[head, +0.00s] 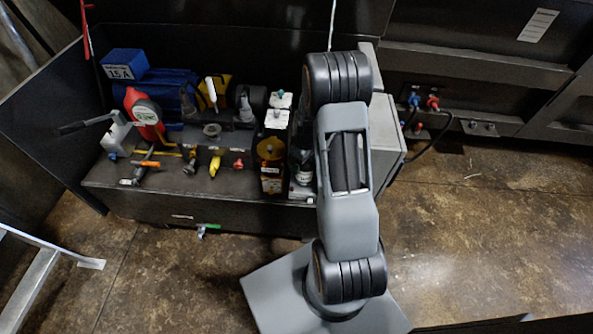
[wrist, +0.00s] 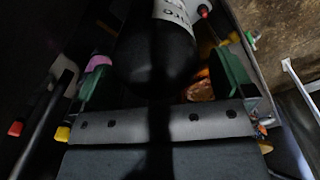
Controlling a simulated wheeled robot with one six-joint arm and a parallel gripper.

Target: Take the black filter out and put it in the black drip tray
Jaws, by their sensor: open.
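In the wrist view the black filter (wrist: 155,55) is a large dark cylinder with a white printed label near the top edge. It lies between the two green-padded fingers of my open gripper (wrist: 163,78), with a visible gap at the right finger; contact on the left is too dark to tell. In the head view a dark cylinder with a pale label (head: 304,172), likely the same filter, shows partly behind my arm. My gripper is hidden there behind the arm. I cannot make out the black drip tray in either view.
The machine's dark deck (head: 235,184) holds a red labelled part (head: 143,110), a blue 15 A box (head: 124,64), white-topped valves (head: 278,118) and several small coloured handles. A grey cabinet (head: 388,135) stands right of my arm. Brown floor (head: 480,235) is open at the right.

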